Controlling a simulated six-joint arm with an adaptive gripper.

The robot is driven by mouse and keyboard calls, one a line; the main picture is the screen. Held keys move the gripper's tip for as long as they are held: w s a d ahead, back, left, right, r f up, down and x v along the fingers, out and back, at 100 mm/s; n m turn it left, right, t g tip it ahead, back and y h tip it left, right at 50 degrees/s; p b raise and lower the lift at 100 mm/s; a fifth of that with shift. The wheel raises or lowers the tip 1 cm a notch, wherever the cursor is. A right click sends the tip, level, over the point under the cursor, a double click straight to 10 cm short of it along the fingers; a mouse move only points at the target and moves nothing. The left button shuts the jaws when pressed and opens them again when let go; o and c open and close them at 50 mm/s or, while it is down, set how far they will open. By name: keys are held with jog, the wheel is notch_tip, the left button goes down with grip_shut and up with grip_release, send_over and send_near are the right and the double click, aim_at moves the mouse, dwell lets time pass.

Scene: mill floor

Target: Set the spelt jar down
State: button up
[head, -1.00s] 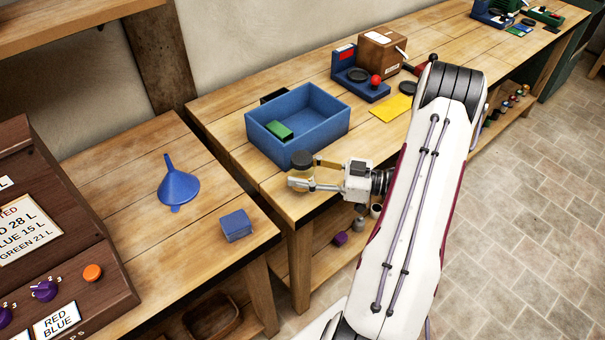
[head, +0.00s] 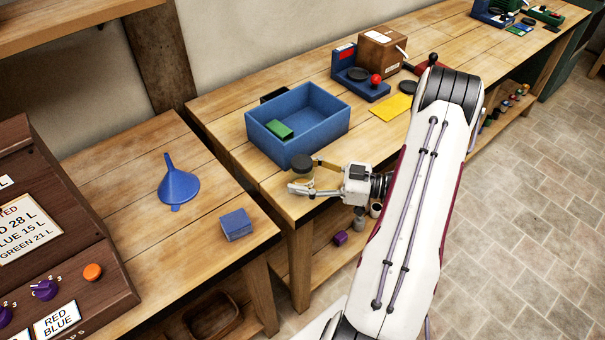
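The spelt jar (head: 302,163), small with a dark lid and an amber body, is at the near left corner of the long bench, in front of the blue bin. My gripper (head: 303,178) reaches in from the right, with one finger on the far side of the jar and one on the near side. The near finger hides the jar's lower part. I cannot tell whether both fingers touch the jar, or whether its base rests on the bench. The jar looks upright. Its label cannot be read.
The blue bin (head: 330,143) with a green block (head: 279,129) stands just behind the jar. A yellow card (head: 391,108) and a blue scale (head: 362,86) lie to the right. A gap separates the left table, with its blue funnel (head: 178,186) and blue block (head: 236,225).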

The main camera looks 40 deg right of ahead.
jog(key=shift+d, duration=0.1)
jog(key=shift+f+v, duration=0.15)
jog(key=shift+v, duration=1.75)
jog(key=shift+f+v, duration=0.2)
jog(key=shift+v, duration=1.75)
jog(key=shift+o, duration=0.5)
jog(key=shift+w, duration=0.1)
